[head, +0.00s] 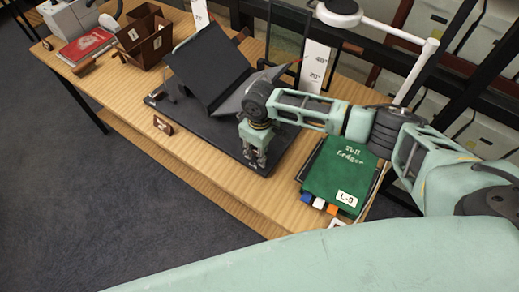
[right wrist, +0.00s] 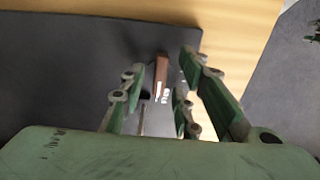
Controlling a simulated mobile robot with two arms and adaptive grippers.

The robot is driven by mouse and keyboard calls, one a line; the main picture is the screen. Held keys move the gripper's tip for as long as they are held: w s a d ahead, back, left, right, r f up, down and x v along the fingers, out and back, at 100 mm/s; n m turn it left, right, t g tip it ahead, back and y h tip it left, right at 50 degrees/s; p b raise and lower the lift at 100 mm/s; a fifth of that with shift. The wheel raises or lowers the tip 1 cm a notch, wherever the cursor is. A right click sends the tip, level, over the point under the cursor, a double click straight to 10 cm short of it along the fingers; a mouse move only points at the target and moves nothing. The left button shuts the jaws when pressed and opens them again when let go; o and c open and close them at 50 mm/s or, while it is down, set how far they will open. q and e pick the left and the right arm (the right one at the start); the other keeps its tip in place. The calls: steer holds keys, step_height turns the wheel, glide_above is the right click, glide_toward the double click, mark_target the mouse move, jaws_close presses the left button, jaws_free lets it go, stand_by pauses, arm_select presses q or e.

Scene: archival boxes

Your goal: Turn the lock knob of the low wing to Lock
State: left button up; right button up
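The book cradle has a dark base plate (head: 200,122) on the wooden table, with a raised black wing (head: 207,65) and a grey slanted surface beside it. My right gripper (head: 257,162) points down over the base plate's near right end. In the right wrist view its fingers (right wrist: 163,62) are apart. A small brown bar, apparently the lock knob (right wrist: 162,72), shows between them, with white marks beside it that I cannot read. I cannot tell whether the fingers touch it. The head view hides the knob behind the gripper. My left gripper is not in view.
A green ledger (head: 341,172) with coloured tabs lies right of the base plate. A small brown label block (head: 163,125) stands at the table's front edge. Brown boxes (head: 145,42) and a red book (head: 86,46) are at the far left. A white lamp arm (head: 418,70) rises behind.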

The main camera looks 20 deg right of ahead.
steer(key=c, duration=0.5)
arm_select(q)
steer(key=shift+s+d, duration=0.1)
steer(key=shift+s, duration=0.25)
arm_select(e)
jaws_close()
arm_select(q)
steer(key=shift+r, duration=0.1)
arm_select(e)
steer(key=shift+r+n, duration=0.1)
steer(key=shift+n, duration=0.2)
steer(key=n+p, duration=0.1)
steer(key=n, duration=0.1)
steer(key=shift+n, duration=0.4)
steer(key=n, duration=0.3)
steer(key=shift+n+p, duration=0.3)
steer(key=shift+p, duration=0.1)
steer(key=n, duration=0.5)
steer(key=shift+w, duration=0.1)
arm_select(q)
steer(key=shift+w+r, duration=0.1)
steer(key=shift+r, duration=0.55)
arm_select(e)
steer(key=n, duration=0.5)
steer(key=shift+n, duration=0.4)
